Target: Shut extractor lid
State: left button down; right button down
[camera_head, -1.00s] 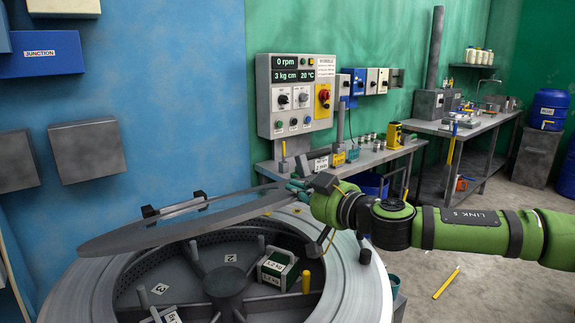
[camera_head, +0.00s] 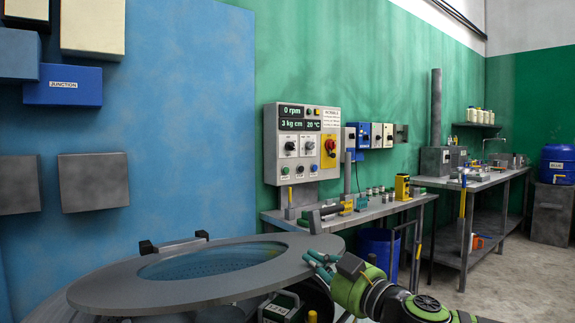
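The extractor lid (camera_head: 108,292), a grey ring with a clear window (camera_head: 215,262), lies tilted above the drum, with its hinge (camera_head: 172,243) at the back left. Its top face shows. A gap remains visible under its front right edge, where part of the dark drum opening and a dark green-and-white block (camera_head: 282,308) show. The rest of the drum is hidden by the lid or cut off below. My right gripper (camera_head: 318,264) has its teal fingers at the lid's right rim; whether they close on it cannot be told. My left gripper is out of view.
A control panel (camera_head: 301,145) on the wall reads 0 rpm. A grey bench (camera_head: 400,206) with small jars and tools stands behind my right arm, with a blue bin (camera_head: 378,250) below it. Another table (camera_head: 478,184) and a blue drum (camera_head: 557,163) stand farther right.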

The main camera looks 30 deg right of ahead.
pick_arm(q)
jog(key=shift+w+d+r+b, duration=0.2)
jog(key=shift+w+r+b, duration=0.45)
jog(key=shift+b, duration=0.35)
